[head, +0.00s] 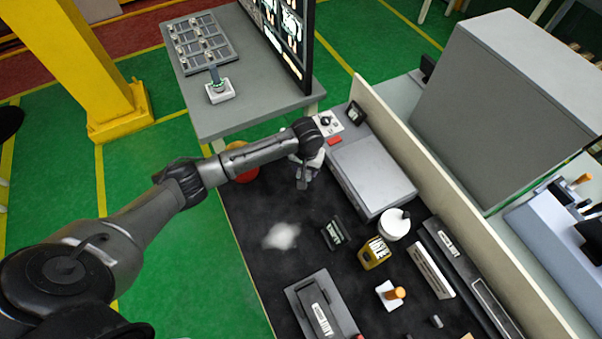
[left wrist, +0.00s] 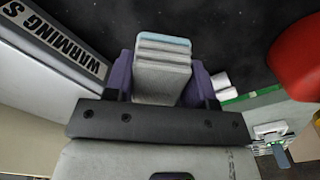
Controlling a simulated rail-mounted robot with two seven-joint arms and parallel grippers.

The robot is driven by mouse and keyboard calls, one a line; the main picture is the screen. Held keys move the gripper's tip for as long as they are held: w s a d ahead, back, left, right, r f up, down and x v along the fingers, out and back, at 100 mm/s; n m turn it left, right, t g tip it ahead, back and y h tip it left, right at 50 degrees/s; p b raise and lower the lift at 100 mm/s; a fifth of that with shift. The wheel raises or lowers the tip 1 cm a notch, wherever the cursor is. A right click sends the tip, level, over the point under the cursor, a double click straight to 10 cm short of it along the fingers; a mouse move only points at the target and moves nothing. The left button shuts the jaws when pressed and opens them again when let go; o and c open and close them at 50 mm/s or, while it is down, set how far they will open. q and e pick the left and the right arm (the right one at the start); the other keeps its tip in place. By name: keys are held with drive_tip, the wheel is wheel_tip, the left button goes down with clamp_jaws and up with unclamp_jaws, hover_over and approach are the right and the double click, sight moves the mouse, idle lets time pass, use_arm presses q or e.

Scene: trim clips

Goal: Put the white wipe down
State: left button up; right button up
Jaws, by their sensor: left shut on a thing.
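My left gripper (head: 304,182) hangs above the far left part of the black mat (head: 258,205), between a red round thing and the grey box. In the left wrist view its purple fingers (left wrist: 161,82) are shut on a pale, layered, folded thing with a light blue edge, which looks like the white wipe (left wrist: 162,58). In the head view the wipe is too small and covered to make out clearly. A hazy white patch (head: 282,236) lies flat on the mat, nearer than the gripper. My right gripper is not in view.
The grey box (head: 372,175) stands right of the gripper. The red round thing (head: 243,174) is partly behind my arm. A yellow box (head: 375,253), white round container (head: 396,224) and dark tray (head: 318,305) stand nearer. Mat around the white patch is bare.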

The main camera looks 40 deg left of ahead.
use_arm(q)
drive_tip(key=shift+s+a+f, duration=0.25)
drive_tip(key=shift+a+f, duration=0.25)
drive_tip(key=shift+a, duration=0.3)
drive_tip(key=shift+f, duration=2)
drive_tip(key=shift+f, duration=0.15)
drive_tip(key=o, duration=0.9)
wheel_tip(320, 180, up, 12)
drive_tip(key=shift+r+p, duration=0.2)
drive_tip(key=shift+p, duration=0.2)
